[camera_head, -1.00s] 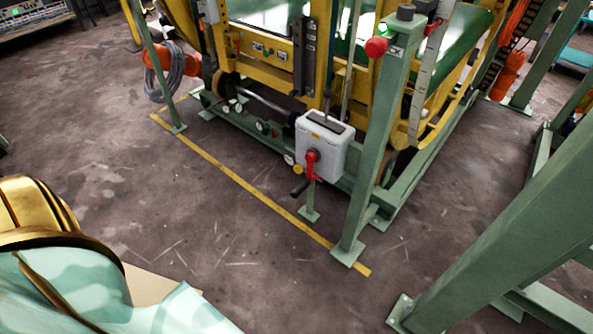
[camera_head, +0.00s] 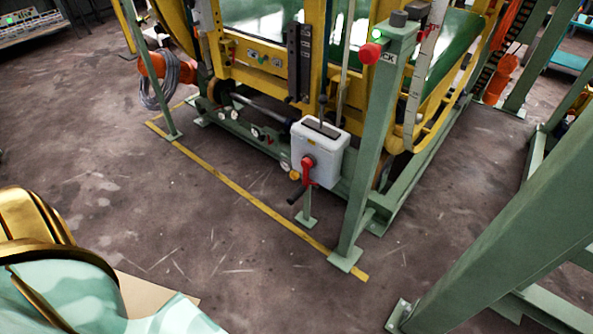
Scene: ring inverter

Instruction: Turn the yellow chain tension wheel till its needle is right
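A yellow-framed machine (camera_head: 262,84) stands in the upper middle of the head view. A small orange-yellow round part (camera_head: 295,176) sits at the lower left of a grey-white box (camera_head: 326,150) on its near side. I cannot tell whether this part is the chain tension wheel, and I see no clear needle. A red crank (camera_head: 308,172) with a dark handle (camera_head: 296,195) is on the box's front. Neither of my grippers is in view.
A green post (camera_head: 367,160) with a red button (camera_head: 370,53) stands right of the box. A yellow floor line (camera_head: 245,195) runs before the machine. A thick green beam (camera_head: 500,225) blocks the lower right. The floor (camera_head: 200,250) in front is clear.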

